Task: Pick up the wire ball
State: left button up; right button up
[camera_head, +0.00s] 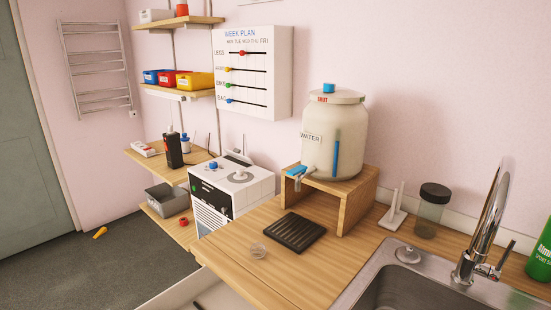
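Neither of my grippers shows in the head view.
A water dispenser (333,130) stands on a wooden stand (357,205) behind the tray. A steel sink (430,288) with a tall tap (488,215) is at right. A white machine (232,190) stands at left.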

aim_at(258, 250)
jog(key=i+j+u, duration=0.1)
jog(key=j+u, duration=0.25)
jog(key=i+j+u, duration=0.2)
jog(key=j+u, duration=0.2)
